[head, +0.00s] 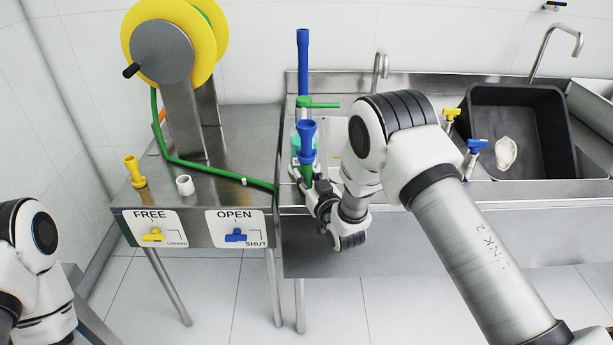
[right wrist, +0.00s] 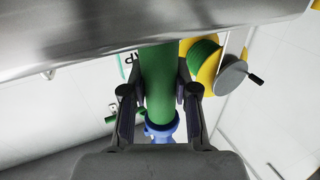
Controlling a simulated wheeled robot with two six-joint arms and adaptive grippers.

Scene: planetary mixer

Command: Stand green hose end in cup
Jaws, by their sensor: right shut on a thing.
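The green hose (head: 180,160) runs down from the reel and across the steel table to its right edge. My right gripper (head: 312,190) is shut on the green hose end, which stands about upright with a blue nozzle (head: 307,140) on top. In the right wrist view the green hose end (right wrist: 158,85) sits between both fingers, with the blue nozzle (right wrist: 160,131) beyond. A small white cup (head: 185,185) stands on the table, left of the gripper and apart from it. My left arm shows at the left edge; its gripper is out of view.
A yellow hose reel (head: 207,60) stands at the back of the table. A yellow fitting (head: 134,171) stands left of the cup. FREE (head: 152,230) and OPEN (head: 237,230) lever panels are on the table front. A blue pipe (head: 303,60) rises behind the nozzle; a dark sink (head: 480,110) lies right.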

